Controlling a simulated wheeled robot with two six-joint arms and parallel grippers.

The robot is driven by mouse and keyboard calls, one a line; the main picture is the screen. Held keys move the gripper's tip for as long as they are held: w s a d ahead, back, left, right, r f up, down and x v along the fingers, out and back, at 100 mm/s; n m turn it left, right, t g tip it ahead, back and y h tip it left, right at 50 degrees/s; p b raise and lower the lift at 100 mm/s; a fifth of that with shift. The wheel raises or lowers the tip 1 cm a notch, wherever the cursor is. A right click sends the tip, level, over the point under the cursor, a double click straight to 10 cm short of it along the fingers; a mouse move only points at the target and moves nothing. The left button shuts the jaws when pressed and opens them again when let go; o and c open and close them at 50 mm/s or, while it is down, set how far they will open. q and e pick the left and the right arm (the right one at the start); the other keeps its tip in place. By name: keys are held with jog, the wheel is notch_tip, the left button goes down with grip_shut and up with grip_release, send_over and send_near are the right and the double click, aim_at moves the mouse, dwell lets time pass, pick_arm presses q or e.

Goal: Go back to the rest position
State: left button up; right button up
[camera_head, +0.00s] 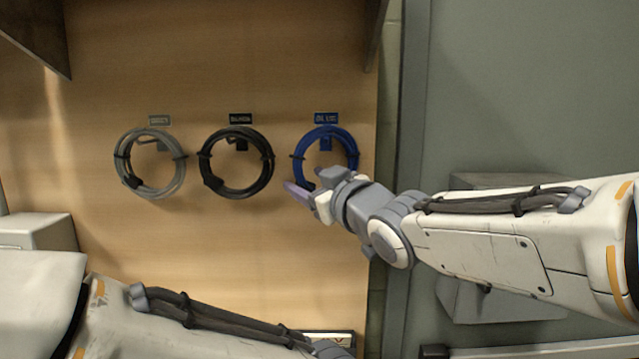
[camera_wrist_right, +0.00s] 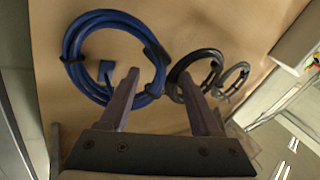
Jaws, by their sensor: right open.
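My right gripper (camera_head: 308,186) is in front of the wooden board, at the lower edge of the blue cable coil (camera_head: 350,143). In the right wrist view my right gripper (camera_wrist_right: 158,76) has its two purple fingers spread apart with nothing between them. The blue coil (camera_wrist_right: 73,45) hangs behind the left finger there, and the black coil (camera_wrist_right: 188,72) is behind the right finger. My left arm lies across the bottom of the head view; its fingers do not show.
The wooden board (camera_head: 200,250) carries a grey coil (camera_head: 120,155) and a black coil (camera_head: 265,155) on hooks under small labels. Dark brackets (camera_head: 40,35) stick out at the top. A grey box (camera_head: 480,300) is partly hidden behind my right arm.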

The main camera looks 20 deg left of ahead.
jog(key=b+v, duration=0.2)
jog(key=v, duration=0.6)
jog(key=s+d+f+m+g+h+b, duration=0.1)
jog(key=s+d+f+m+g+h, duration=0.15)
jog(key=f, duration=0.65)
jog(key=s+d+f+m+g+h+b, duration=0.1)
jog(key=d+f+h, duration=0.25)
jog(key=f, duration=0.45)
jog(key=s+d+f+m+g+h, duration=0.1)
jog(key=s+d+f+g+h, duration=0.15)
jog(key=f, duration=0.65)
jog(key=s+d+f+g+h+b, duration=0.1)
jog(key=s+d+f+g, duration=0.2)
jog(key=s+f, duration=0.3)
jog(key=s+d+f+m+g+h+b, duration=0.1)
jog(key=s+d+f, duration=0.4)
jog(key=s, duration=0.5)
jog(key=f+g+h, duration=0.1)
jog(key=f+g, duration=0.1)
jog(key=shift+s+d+g, duration=0.3)
jog(key=shift+s, duration=0.05)
jog(key=shift+h, duration=0.25)
